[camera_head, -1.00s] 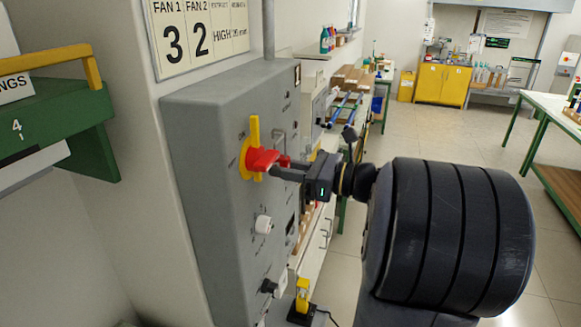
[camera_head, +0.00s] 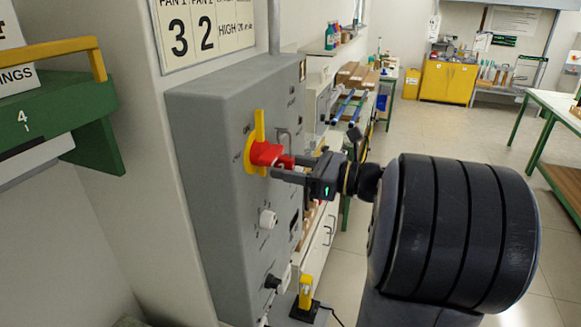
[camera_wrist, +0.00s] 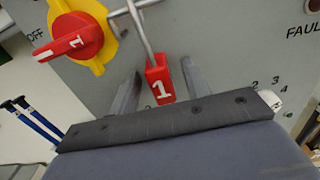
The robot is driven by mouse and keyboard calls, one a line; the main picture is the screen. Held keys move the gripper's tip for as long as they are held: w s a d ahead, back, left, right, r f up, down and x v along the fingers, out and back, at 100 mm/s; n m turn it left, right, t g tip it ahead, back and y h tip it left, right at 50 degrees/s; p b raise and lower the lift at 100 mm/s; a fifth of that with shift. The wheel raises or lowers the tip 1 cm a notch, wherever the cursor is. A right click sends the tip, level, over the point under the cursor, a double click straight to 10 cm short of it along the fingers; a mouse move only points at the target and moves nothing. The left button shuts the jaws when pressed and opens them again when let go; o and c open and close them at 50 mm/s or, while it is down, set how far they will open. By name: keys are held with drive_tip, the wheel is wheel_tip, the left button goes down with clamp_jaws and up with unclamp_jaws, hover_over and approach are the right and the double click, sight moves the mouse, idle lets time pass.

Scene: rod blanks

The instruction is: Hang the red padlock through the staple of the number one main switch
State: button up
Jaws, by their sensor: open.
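The red padlock (camera_wrist: 158,84), marked 1, hangs upright in the wrist view, its shackle running up to the metal staple (camera_wrist: 138,7). The shackle crosses the staple at the picture's top edge; its far side is cut off. My gripper (camera_wrist: 159,78) is open, with one finger on each side of the padlock and gaps to both. The main switch has a red handle (camera_wrist: 75,38) marked 1 on a yellow plate (camera_wrist: 102,20). In the head view the padlock (camera_head: 286,162) is small beside the red handle (camera_head: 264,153), close to my fingertips (camera_head: 284,168).
The grey panel (camera_head: 205,200) carries a white knob (camera_head: 268,219) and a black knob (camera_head: 272,281) lower down. A green shelf with a yellow rail (camera_head: 60,62) juts out at the left. Behind is a bench with blue rods (camera_head: 345,105). Open floor lies to the right.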

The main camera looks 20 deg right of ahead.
drive_tip(key=b+v, duration=0.2)
drive_tip(key=v, duration=0.9)
drive_tip(key=shift+b, duration=0.35)
drive_tip(key=shift+w+a+r, duration=0.1)
drive_tip(key=shift+a, duration=0.05)
drive_tip(key=p+x, duration=0.1)
drive_tip(key=x, duration=0.2)
drive_tip(key=p+x, duration=0.1)
drive_tip(key=x, duration=0.3)
drive_tip(key=p+x, duration=0.1)
drive_tip(key=x, duration=0.2)
drive_tip(key=shift+w+a+r, duration=0.25)
drive_tip(key=shift+w+r, duration=0.05)
drive_tip(key=shift+r, duration=0.1)
drive_tip(key=shift+s+d+r+p, duration=0.1)
drive_tip(key=shift+s+r+p, duration=0.05)
drive_tip(key=shift+r+p, duration=0.35)
drive_tip(key=shift+f, duration=0.1)
